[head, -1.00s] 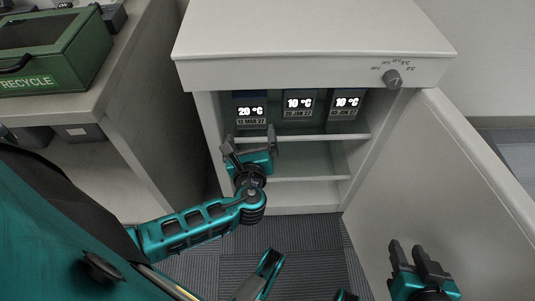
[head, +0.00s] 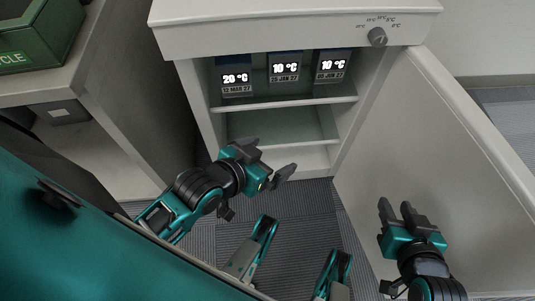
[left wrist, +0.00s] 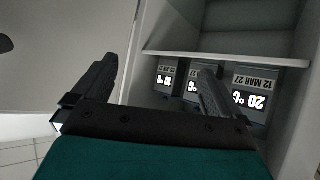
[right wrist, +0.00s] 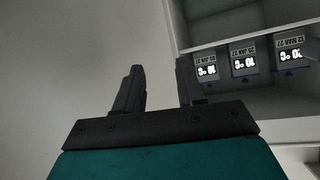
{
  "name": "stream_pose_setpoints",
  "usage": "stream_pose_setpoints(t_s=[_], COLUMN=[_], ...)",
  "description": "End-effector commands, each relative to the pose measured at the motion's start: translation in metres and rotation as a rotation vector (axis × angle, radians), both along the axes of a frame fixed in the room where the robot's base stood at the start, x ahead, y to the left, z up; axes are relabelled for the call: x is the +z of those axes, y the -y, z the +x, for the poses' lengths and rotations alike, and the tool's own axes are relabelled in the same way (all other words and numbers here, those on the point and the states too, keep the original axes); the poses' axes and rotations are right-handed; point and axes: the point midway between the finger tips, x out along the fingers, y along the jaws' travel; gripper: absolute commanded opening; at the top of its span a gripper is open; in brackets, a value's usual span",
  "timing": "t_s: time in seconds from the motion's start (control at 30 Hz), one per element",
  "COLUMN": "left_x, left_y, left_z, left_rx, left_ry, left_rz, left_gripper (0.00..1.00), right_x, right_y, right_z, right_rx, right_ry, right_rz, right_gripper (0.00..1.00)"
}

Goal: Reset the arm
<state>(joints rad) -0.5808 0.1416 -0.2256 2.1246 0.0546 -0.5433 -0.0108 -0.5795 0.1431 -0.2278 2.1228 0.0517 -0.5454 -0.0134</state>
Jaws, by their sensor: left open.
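My left gripper (head: 268,164) is open and empty in front of the open cabinet's lower part, outside the shelves. Its two fingers stand apart in the left wrist view (left wrist: 155,85), with nothing between them. My right gripper (head: 396,213) is beside the inner face of the open door, at the lower right. Its fingers stand apart with nothing between them in the right wrist view (right wrist: 157,85).
The white cabinet (head: 290,22) holds three labelled boxes on its upper shelf: one 20 °C box (head: 236,78) and two 10 °C boxes (head: 284,68) (head: 332,66). The door (head: 420,140) stands open at right. A green recycle bin (head: 40,35) sits on the left counter.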

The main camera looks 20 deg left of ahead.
Motion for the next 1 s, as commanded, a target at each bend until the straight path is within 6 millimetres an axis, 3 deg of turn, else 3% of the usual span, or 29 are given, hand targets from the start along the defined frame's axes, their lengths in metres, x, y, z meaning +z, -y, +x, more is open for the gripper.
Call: stream_pose_setpoints(t_s=[0.17,0.33,0.7,1.0], left_x=[0.01,0.046,0.115,0.13], left_y=[-0.001,-0.008,-0.03,-0.038], left_z=[-0.001,-0.003,-0.015,-0.02], left_rx=[0.001,0.013,0.046,0.056], left_ry=[-0.001,-0.002,-0.005,-0.002], left_rz=[0.006,0.021,0.063,0.076], left_gripper=[1.0,1.0,1.0,1.0], right_x=[0.014,0.053,0.116,0.131], right_y=[0.0,0.005,0.031,0.038], right_z=[0.0,0.001,-0.015,-0.019], right_rx=[0.0,-0.01,-0.05,-0.061], right_ry=[0.002,0.013,-0.003,0.001], right_rz=[-0.001,-0.011,-0.058,-0.071], right_gripper=[0.39,0.39,0.39,0.39])
